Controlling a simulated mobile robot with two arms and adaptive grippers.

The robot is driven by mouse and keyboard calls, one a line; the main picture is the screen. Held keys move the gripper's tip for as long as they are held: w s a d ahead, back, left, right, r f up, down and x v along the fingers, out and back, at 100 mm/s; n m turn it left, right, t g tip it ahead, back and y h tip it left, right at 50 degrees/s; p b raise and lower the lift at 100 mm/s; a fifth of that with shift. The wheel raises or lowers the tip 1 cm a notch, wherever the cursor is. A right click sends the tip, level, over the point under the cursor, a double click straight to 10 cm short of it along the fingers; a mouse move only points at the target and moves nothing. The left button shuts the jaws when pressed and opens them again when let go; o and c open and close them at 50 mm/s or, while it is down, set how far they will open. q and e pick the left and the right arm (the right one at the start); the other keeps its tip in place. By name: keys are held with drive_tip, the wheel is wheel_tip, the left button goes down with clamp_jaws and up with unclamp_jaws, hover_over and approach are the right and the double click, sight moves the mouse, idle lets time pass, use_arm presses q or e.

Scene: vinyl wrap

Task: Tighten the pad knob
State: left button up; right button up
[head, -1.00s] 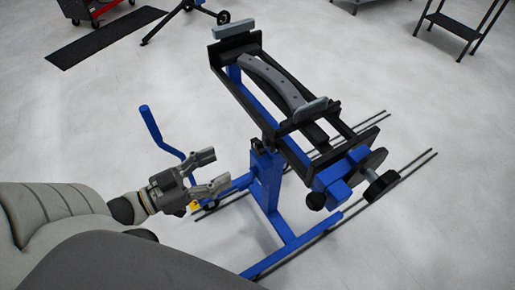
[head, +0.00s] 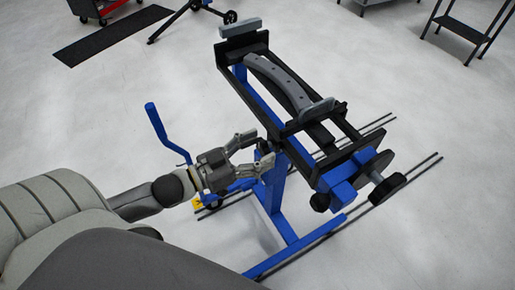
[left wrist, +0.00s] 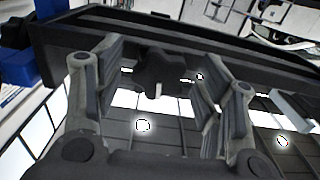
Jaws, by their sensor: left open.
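A blue and black stand holds a long black frame (head: 241,83) with a curved grey pad (head: 275,78) along it. My left gripper (head: 261,148) is open beside the stand's upper post, just below the frame. A small dark knob (head: 267,147) shows by its fingertips in the head view. In the left wrist view a black lobed knob (left wrist: 158,72) lies between the open fingers (left wrist: 162,80), under the dark frame bar. I cannot tell whether the fingers touch it. My right gripper is not in view.
Another black knob (head: 319,202) and a round handwheel (head: 387,188) sit at the frame's near end. Thin dark rails lie on the floor. Open floor surrounds the stand.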

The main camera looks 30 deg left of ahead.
use_arm(q)
drive_tip(key=shift+w, duration=0.1)
drive_tip(key=shift+c, duration=0.2)
drive_tip(key=c, duration=0.9)
drive_tip(key=shift+r+m+p, duration=0.15)
drive_tip(key=shift+m+p, duration=0.45)
drive_tip(key=shift+c, duration=0.4)
drive_tip(key=o, duration=1)
drive_tip(key=shift+f, duration=0.2)
drive_tip(key=shift+v, duration=6)
